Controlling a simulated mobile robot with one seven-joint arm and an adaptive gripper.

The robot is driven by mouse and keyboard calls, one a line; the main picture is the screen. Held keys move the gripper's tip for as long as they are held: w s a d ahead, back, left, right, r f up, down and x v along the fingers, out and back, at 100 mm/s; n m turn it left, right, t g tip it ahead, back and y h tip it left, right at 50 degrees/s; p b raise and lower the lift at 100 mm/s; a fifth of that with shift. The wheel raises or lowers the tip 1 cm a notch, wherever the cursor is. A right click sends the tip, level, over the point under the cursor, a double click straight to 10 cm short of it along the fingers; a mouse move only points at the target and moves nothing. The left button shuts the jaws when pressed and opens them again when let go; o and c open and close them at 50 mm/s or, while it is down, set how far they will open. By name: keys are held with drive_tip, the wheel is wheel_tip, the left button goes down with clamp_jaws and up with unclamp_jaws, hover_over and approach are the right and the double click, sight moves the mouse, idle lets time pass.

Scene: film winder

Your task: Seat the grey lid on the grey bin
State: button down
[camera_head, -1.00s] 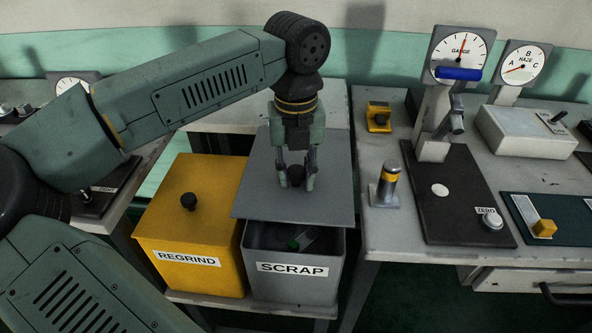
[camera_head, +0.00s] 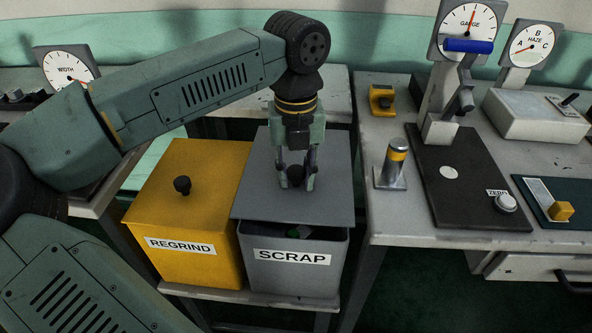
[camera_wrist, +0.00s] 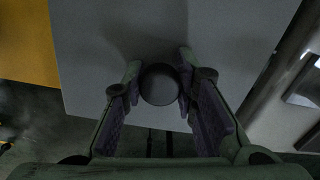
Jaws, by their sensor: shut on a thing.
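The grey lid (camera_head: 262,200) is a flat plate with a round black knob (camera_wrist: 160,84) at its middle. My gripper (camera_head: 296,182) is shut on that knob, one finger on each side of it in the wrist view. The lid lies over most of the grey bin (camera_head: 268,275) labelled SCRAP. A dark gap shows between the lid's front edge and the bin's front rim, with a bit of green thing (camera_head: 298,231) inside. The lid looks set back from the front rim; whether its rear touches the bin is hidden.
A yellow bin (camera_head: 190,265) labelled REGRIND, with its own lid and black knob (camera_head: 182,185), stands close on the left. A bench (camera_head: 385,230) on the right carries a metal post with a yellow band (camera_head: 393,160), gauges and a dark plate.

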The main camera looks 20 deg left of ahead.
sight(296, 184)
drive_tip(key=shift+f+b, duration=0.45)
drive_tip(key=shift+b, duration=0.4)
idle(1.0)
drive_tip(key=shift+f+b, duration=1.2)
drive_tip(key=shift+f, duration=0.05)
drive_tip(key=shift+f+b, duration=0.75)
drive_tip(key=shift+b, duration=0.35)
idle(1.3)
drive_tip(key=c, duration=1.2)
unclamp_jaws()
